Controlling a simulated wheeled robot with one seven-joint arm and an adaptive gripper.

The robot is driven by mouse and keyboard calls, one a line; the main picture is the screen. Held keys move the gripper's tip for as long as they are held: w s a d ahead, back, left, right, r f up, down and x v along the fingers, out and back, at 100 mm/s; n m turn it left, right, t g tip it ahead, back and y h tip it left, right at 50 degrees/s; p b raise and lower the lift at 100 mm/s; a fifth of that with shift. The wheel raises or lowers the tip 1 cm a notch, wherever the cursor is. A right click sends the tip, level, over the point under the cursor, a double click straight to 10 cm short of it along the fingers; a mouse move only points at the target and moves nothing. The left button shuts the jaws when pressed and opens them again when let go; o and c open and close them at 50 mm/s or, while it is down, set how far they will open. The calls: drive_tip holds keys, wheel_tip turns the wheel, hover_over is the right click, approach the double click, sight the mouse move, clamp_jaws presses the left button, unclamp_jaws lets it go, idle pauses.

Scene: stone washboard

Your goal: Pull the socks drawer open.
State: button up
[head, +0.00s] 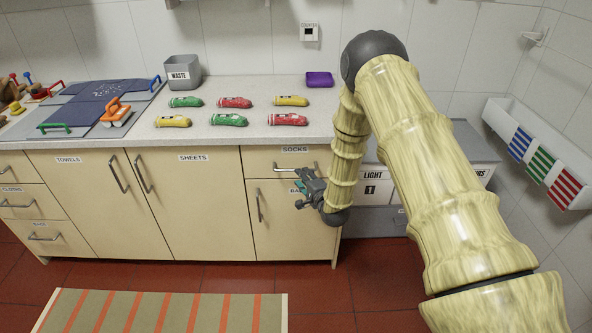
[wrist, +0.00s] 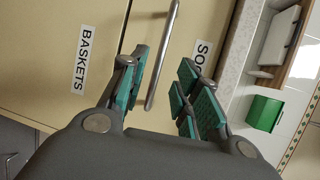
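The socks drawer (head: 262,158) is the top drawer at the right end of the wooden cabinet. It looks closed, with its front in line with the cabinet face. Its label shows in part in the wrist view (wrist: 201,52). Its metal bar handle (wrist: 163,55) runs between my two fingers in the wrist view. My gripper (wrist: 165,62) is open, with teal pads on either side of the handle and visible gaps. In the head view my gripper (head: 302,178) is just in front of the drawer, hiding part of the handle. I cannot tell how deep the handle sits between the fingers.
The baskets door (head: 290,225) is directly below, with an upright handle (head: 260,206). The sheets door (head: 195,200) is to the left. Several colored bundles (head: 233,102) lie on the counter above. A striped mat (head: 170,312) lies on the red floor, which is otherwise clear before the drawer.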

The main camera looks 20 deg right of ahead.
drive_tip(key=shift+p+x, duration=0.5)
drive_tip(key=shift+x, duration=2.95)
clamp_jaws()
